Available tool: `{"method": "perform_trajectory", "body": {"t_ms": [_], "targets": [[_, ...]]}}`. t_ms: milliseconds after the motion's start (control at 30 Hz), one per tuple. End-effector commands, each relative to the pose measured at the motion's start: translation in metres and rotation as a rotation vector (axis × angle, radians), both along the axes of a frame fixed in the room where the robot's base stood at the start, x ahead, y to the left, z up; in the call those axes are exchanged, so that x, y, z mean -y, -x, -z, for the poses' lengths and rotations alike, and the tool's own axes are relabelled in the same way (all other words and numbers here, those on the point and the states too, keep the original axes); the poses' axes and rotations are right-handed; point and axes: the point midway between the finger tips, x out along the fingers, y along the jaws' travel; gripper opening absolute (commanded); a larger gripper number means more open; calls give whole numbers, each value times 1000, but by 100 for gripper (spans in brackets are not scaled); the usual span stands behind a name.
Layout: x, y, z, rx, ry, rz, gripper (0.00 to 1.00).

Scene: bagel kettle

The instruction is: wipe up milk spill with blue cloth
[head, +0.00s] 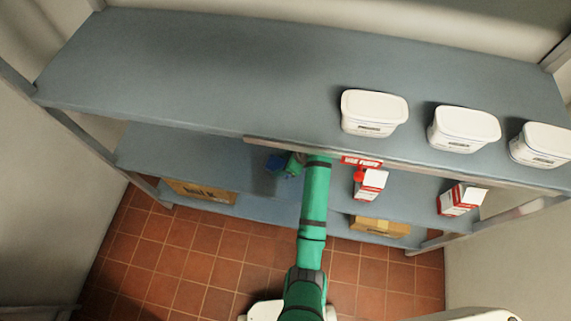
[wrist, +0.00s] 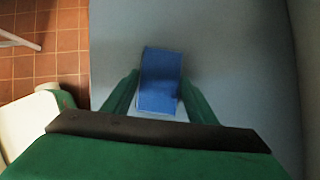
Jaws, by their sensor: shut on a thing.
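The blue cloth (wrist: 161,72), a folded block-like pad, sits between the two green fingers of my gripper (wrist: 159,84) in the wrist view. My gripper is shut on it, over the grey-blue shelf surface. In the head view the cloth (head: 275,163) shows as a small blue patch on the middle shelf, left of my green gripper (head: 294,165). I cannot tell whether the cloth touches the shelf. A pale patch (wrist: 158,117) shows beside the cloth between the fingers; I cannot tell whether it is milk.
The middle shelf (head: 190,150) is clear on its left. Red-and-white cartons (head: 370,184) (head: 461,199) stand to the right of my arm. The upper shelf (head: 220,65) overhangs, with white tubs (head: 374,112) on its right. Cardboard boxes (head: 200,191) (head: 380,227) sit below.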

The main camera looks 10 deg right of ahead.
Motion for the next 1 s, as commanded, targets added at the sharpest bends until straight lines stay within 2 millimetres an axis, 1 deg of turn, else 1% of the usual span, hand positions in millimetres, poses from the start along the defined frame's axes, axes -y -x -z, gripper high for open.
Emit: {"method": "perform_trajectory", "body": {"t_ms": [267, 600, 867, 1000], "targets": [[-11, -5, -1, 1, 1, 2, 27], [-33, -12, -2, 2, 0, 2, 27], [-35, -12, -3, 3, 0, -2, 27], [-35, -12, -10, 5, 0, -3, 27]]}}
